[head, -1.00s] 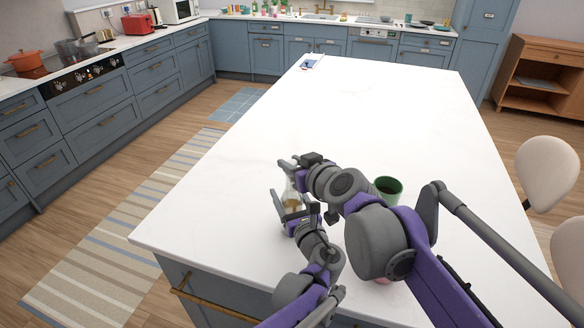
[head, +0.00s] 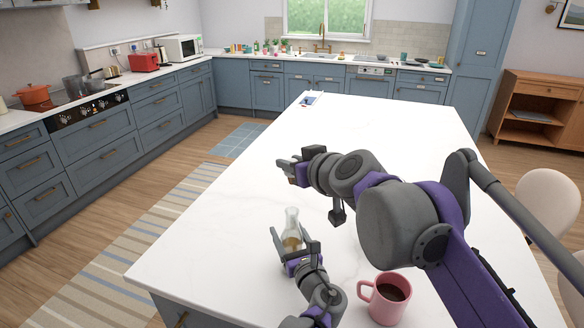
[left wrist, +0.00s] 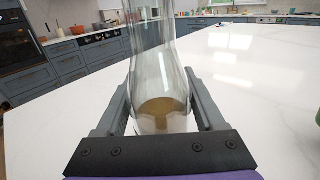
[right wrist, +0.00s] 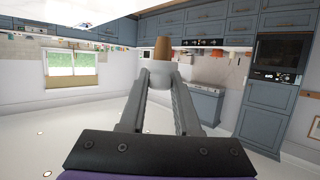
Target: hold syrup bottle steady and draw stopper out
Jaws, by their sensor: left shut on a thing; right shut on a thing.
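The syrup bottle (head: 293,222) is clear glass with amber liquid low inside. It stands upright on the white island and its neck is open. My left gripper (head: 293,242) is shut around its lower body; the left wrist view shows the bottle (left wrist: 157,75) between both fingers. The bottle's base is hidden behind the gripper. My right gripper (head: 288,170) is above and beyond the bottle, apart from it. In the right wrist view it is shut on the stopper (right wrist: 162,50), a brown cork with a pale knob between the fingertips.
A pink mug (head: 387,297) of dark liquid stands near the island's front, right of my left gripper and below my right arm. A green thing (left wrist: 317,145) shows at the right edge of the left wrist view. The island top (head: 380,115) is largely clear towards the back.

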